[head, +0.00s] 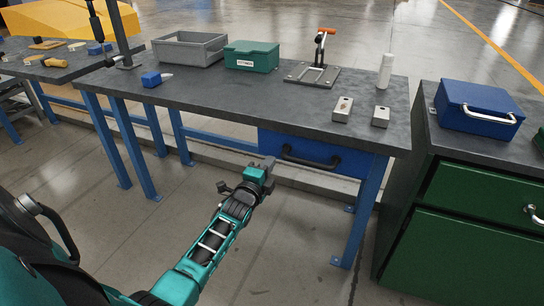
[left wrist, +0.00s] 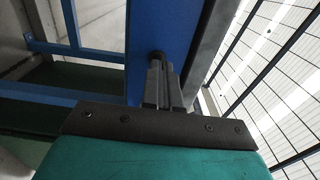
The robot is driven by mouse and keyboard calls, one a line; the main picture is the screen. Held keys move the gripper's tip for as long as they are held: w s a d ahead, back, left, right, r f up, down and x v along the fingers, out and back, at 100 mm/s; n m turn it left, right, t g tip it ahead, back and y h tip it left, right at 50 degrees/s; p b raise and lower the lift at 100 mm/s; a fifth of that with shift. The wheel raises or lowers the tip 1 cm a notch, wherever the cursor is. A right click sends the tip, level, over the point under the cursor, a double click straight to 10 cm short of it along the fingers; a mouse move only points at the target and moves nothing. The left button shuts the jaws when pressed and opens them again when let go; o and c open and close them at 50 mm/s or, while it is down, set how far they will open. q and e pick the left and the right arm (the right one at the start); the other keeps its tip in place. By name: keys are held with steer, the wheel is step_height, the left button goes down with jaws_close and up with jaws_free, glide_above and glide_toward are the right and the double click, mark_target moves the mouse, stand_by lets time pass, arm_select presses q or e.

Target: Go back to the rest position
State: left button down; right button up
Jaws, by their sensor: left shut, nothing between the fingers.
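My left gripper (head: 268,163) is in front of the workbench, below the level of its top, near the left end of the blue drawer (head: 312,154). In the left wrist view its two grey fingers (left wrist: 162,68) are together with nothing between them. Beyond the fingertips is a blue panel (left wrist: 157,25) with a dark rounded part by the tips; I cannot tell if the fingers touch it. The drawer's black handle (head: 310,157) shows to the right of the gripper in the head view. My right gripper is not in view.
The dark workbench top (head: 230,97) holds a grey bin (head: 188,49), a green box (head: 251,56), a toggle clamp (head: 316,65), a white cylinder (head: 385,71) and two metal blocks. A green cabinet (head: 470,180) stands at right. The floor before the bench is open.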

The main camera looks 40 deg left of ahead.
arm_select(q)
steer(key=p+v, duration=0.1)
steer(key=v, duration=0.6)
steer(key=shift+s, duration=0.2)
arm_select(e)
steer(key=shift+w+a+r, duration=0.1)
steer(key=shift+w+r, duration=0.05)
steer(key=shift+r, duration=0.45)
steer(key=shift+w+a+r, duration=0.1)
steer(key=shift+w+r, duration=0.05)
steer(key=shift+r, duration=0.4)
arm_select(q)
steer(key=shift+p, duration=0.3)
steer(key=s+d+r+n+g+h+p, duration=0.2)
steer(key=s+d+n+g+h+p, duration=0.4)
steer(key=s+d, duration=1.2)
steer(key=d+n+p, duration=0.1)
steer(key=n+p, duration=0.3)
steer(key=n, duration=0.2)
steer(key=shift+s+d+r+n+g+p, duration=0.2)
steer(key=shift+s+d+n+g+p, duration=0.05)
steer(key=shift+d+n+g+p, duration=0.15)
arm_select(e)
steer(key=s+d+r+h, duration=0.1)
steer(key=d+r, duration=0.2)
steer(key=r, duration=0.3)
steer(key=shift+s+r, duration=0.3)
